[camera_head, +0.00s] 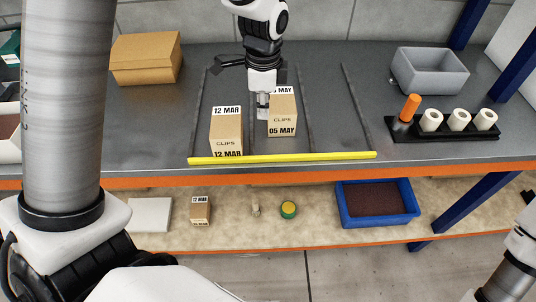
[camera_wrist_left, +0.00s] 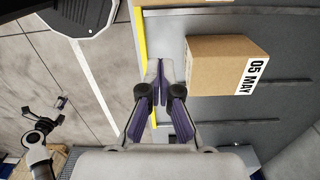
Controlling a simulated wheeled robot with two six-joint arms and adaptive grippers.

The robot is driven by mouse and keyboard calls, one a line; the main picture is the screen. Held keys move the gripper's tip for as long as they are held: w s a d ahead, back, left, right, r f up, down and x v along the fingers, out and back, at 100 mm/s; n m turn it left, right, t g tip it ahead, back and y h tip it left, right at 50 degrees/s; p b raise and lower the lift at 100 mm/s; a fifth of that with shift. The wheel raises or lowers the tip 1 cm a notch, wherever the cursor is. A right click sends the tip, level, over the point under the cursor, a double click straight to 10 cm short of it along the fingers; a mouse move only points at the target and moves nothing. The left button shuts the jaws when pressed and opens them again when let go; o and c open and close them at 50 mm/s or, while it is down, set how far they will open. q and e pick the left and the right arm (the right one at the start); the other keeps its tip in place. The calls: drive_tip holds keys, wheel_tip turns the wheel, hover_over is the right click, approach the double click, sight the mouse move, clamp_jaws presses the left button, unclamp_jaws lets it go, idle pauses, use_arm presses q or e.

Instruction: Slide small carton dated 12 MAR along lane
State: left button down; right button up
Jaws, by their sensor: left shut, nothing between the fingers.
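Two tan CLIPS cartons stand upright on the lane rack. The carton dated 12 MAR (camera_head: 226,133) is at the front of the left lane, close to the yellow front strip. The carton dated 05 MAY (camera_head: 283,118) is in the middle lane, a little further back, and shows beside my fingers in the left wrist view (camera_wrist_left: 222,66). My left gripper (camera_head: 262,112) is shut and empty, pointing down at the left side of the 05 MAY carton; I cannot tell whether it touches. My right gripper (camera_wrist_left: 62,103) appears small and far off in the left wrist view, its jaws unclear.
The yellow strip (camera_head: 300,157) runs along the lanes' front; thin dividers (camera_head: 305,110) separate them. The right lane is empty. A grey bin (camera_head: 431,72) and a black roll holder (camera_head: 445,134) stand right. Another 12 MAR carton (camera_head: 200,212) sits on the lower shelf.

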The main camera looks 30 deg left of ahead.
sight(250, 145)
use_arm(q)
drive_tip(key=f, duration=0.3)
drive_tip(key=f+p, duration=0.1)
drive_tip(key=f, duration=0.2)
drive_tip(key=w+f, duration=0.1)
drive_tip(key=f, duration=0.2)
drive_tip(key=shift+a+f, duration=0.2)
drive_tip(key=shift+f, duration=0.2)
drive_tip(key=a, duration=0.1)
drive_tip(key=s+a, duration=0.1)
drive_tip(key=a, duration=0.1)
drive_tip(key=shift+s+a+f+p, duration=0.15)
drive_tip(key=shift+a+p, duration=0.1)
drive_tip(key=shift+p, duration=0.15)
drive_tip(key=shift+s+a, duration=0.2)
drive_tip(key=shift+s, duration=0.1)
use_arm(e)
drive_tip(key=shift+w+a+r, duration=0.2)
drive_tip(key=shift+w+r, duration=0.25)
drive_tip(key=shift+r, duration=0.15)
use_arm(q)
drive_tip(key=shift+w+d, duration=0.1)
drive_tip(key=shift+w, duration=0.05)
use_arm(e)
drive_tip(key=shift+w, duration=0.1)
